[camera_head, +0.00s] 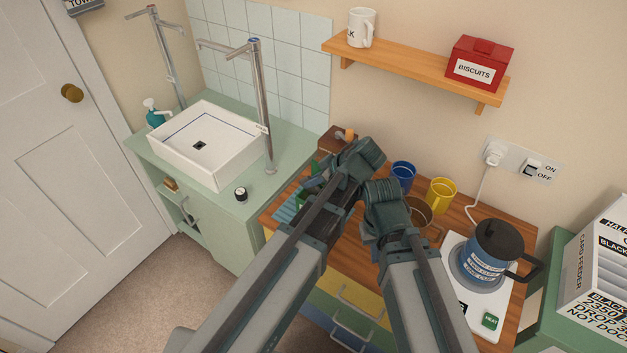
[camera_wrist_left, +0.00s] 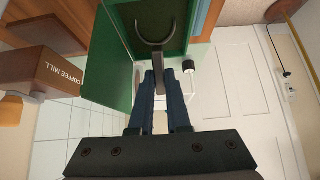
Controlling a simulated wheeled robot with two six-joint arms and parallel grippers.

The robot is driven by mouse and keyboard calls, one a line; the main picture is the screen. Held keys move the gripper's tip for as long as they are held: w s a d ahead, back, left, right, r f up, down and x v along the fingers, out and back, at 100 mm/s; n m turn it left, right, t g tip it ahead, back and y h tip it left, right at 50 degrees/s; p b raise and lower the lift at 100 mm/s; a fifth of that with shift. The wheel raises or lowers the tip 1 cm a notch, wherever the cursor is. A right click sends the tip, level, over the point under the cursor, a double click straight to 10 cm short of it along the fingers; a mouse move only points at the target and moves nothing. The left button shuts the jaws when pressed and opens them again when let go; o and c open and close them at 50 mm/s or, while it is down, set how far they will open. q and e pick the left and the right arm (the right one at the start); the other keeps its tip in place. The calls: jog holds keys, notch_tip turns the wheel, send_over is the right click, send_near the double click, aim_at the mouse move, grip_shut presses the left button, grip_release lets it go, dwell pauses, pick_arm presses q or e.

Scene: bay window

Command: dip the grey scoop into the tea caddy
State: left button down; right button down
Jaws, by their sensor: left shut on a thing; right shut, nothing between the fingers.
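My left gripper (camera_head: 313,182) is shut on the grey scoop (camera_wrist_left: 158,78), and its two fingers show in the left wrist view (camera_wrist_left: 159,97). The curved bowl of the scoop points away from the fingers. It lies across the dark opening of the green tea caddy (camera_wrist_left: 182,42); I cannot tell whether it is inside or just above. The green lid (camera_wrist_left: 108,75) stands open beside the opening. In the head view my left gripper and arm hide most of the caddy (camera_head: 303,200). My right gripper (camera_head: 385,220) is shut and empty, with its fingers mostly hidden by its own arm.
A brown coffee mill (camera_wrist_left: 45,70) stands close to the caddy. Blue (camera_head: 403,173), yellow (camera_head: 440,193) and brown (camera_head: 420,210) mugs crowd the worktop near my right arm. A kettle (camera_head: 490,255) stands further right. A sink (camera_head: 205,145) is at left.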

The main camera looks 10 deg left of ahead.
aim_at(304, 178)
jog(key=shift+r, duration=0.1)
dwell(0.3)
